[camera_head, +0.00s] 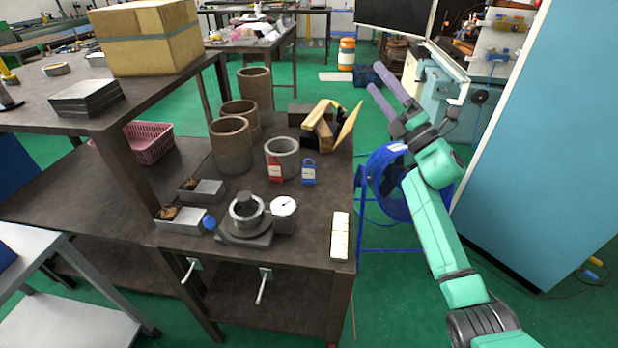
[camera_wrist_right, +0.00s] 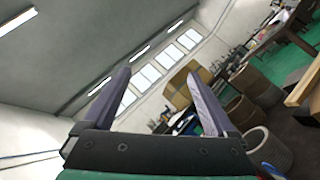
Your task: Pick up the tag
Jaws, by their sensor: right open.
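A red padlock-shaped tag (camera_head: 275,170) with a white label stands on the dark workbench (camera_head: 300,225), in front of a grey ring. A similar blue tag (camera_head: 309,173) with a white label stands just to its right. I cannot tell which one is the tag of the task. My right gripper (camera_head: 375,77) is open and empty, raised beyond the bench's right edge, away from both tags. Its two purple fingers are spread apart in the right wrist view (camera_wrist_right: 157,77), facing the wall and windows. My left gripper is in no view.
The grey ring (camera_head: 282,157), brown cylinders (camera_head: 231,145), wooden blocks (camera_head: 320,117) and a chuck with a dial (camera_head: 247,215) stand on the bench. A white strip (camera_head: 340,236) lies at the front right. A blue reel (camera_head: 388,180) and blue cabinet (camera_head: 555,150) are at the right.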

